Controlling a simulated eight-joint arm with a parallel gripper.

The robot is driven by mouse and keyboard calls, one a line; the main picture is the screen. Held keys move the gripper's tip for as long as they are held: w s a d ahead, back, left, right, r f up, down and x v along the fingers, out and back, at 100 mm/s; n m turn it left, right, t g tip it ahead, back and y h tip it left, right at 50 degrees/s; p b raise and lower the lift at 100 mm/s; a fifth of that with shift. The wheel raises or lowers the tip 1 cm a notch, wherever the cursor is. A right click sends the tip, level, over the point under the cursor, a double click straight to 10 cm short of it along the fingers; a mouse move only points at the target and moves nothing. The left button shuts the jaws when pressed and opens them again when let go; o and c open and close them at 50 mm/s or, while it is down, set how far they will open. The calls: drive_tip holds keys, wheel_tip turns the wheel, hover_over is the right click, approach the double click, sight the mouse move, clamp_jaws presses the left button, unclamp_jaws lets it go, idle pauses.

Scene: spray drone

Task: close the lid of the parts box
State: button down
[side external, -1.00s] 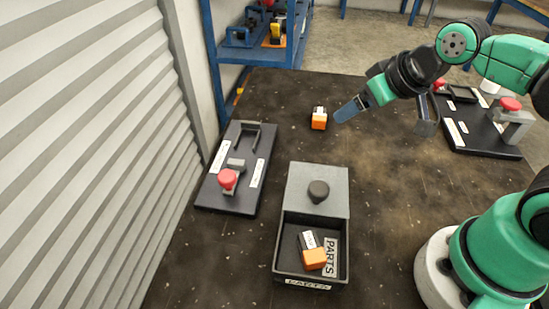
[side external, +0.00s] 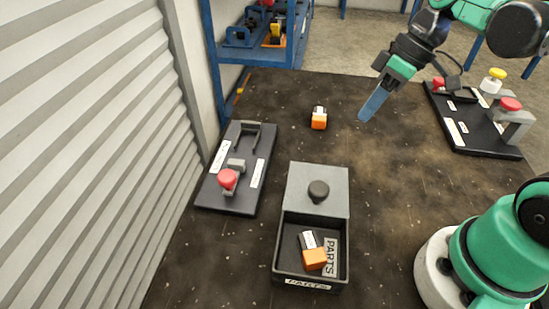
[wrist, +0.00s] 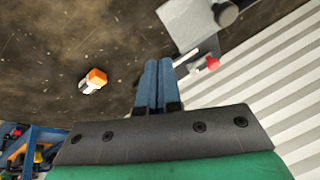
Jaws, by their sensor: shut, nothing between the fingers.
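The parts box (side external: 279,245) stands on the table, its front part open. Its grey lid (side external: 330,175) covers only the rear part and carries a dark round knob (side external: 318,191). Inside lie an orange-and-white block (side external: 314,258) and a PARTS label. The lid (wrist: 184,25) and knob (wrist: 225,14) also show at the top of the wrist view. My gripper (side external: 365,117) is above the table, behind and to the right of the box, apart from it. Its blue fingers are together and empty, as the wrist view also shows (wrist: 158,64).
Another orange-and-white block (side external: 319,119) lies on the table behind the box. A black fixture board (side external: 240,185) with a red button is at the left, beside the shuttered wall. A second board (side external: 480,135) is at the far right. Bare table surrounds the box.

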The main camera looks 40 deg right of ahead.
drive_tip(key=r+n+g+y, duration=0.1)
drive_tip(key=n+y, duration=0.2)
approach(330, 178)
drive_tip(key=w+a+f, duration=0.1)
drive_tip(key=a, duration=0.1)
drive_tip(key=w+a+f, duration=0.1)
drive_tip(key=a+f, duration=0.1)
drive_tip(key=shift+w+f, duration=0.15)
drive_tip(key=shift+f, duration=0.15)
drive_tip(key=shift+s+a, duration=0.35)
drive_tip(key=shift+a, duration=0.2)
drive_tip(key=shift+s+a, duration=0.35)
drive_tip(key=shift+a, duration=0.15)
drive_tip(key=shift+s+a, duration=0.4)
drive_tip(key=shift+a, duration=0.15)
drive_tip(key=shift+a, duration=0.1)
drive_tip(key=s+a, duration=0.4)
drive_tip(key=shift+s+a, duration=0.3)
drive_tip(key=shift+s, duration=0.1)
drive_tip(key=shift+w+d, duration=0.1)
